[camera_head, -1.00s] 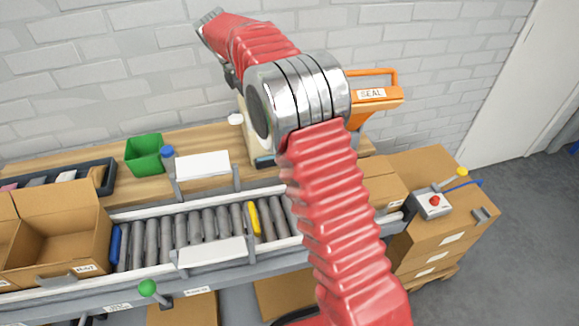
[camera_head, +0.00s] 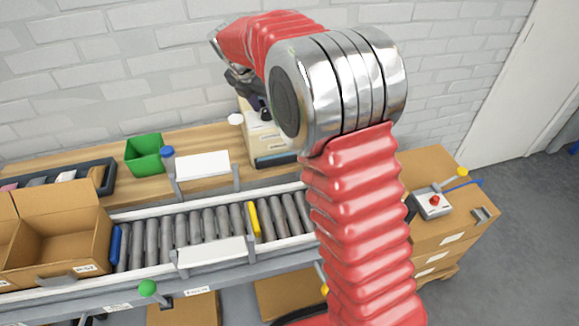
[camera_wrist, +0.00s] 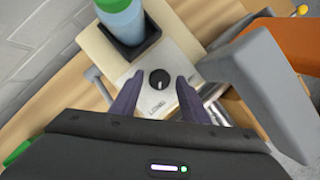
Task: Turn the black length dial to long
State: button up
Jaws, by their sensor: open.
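The black length dial (camera_wrist: 159,79) sits on a light plate (camera_wrist: 148,95) on a cream machine (camera_wrist: 105,55). A small pale mark shows on the dial, but its pointing direction is too small to read surely. A label below the dial in the wrist view appears to read LONG. My gripper (camera_wrist: 158,83) is open, its two dark fingers on either side of the dial and apart from it in the picture; I cannot tell their height above it. In the head view the cream machine (camera_head: 268,140) stands on the bench, with my dark gripper (camera_head: 247,98) over it, partly hidden by my arm.
A blue-green bottle (camera_wrist: 120,18) stands in a dark holder close to the dial. Grey and orange (camera_wrist: 285,45) parts lie right of my fingers in the wrist view. The roller conveyor (camera_head: 205,228) runs in front; a green bin (camera_head: 144,154) stands left.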

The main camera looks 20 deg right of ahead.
jog(key=shift+n, duration=0.3)
jog(key=v, duration=1.4)
jog(key=s+f+m+y, duration=0.1)
jog(key=s+f+m, duration=0.4)
jog(key=m, duration=0.5)
jog(key=s+d+f+m+y, duration=0.1)
jog(key=s+m, duration=0.6)
jog(key=s, duration=0.3)
jog(key=s+d+f+m+y, duration=0.1)
jog(key=s+d+m, duration=0.1)
jog(key=s+m, duration=0.5)
jog(key=shift+s+d+f+t, duration=0.15)
jog(key=shift+s+f+t, duration=0.2)
jog(key=shift+s, duration=1.35)
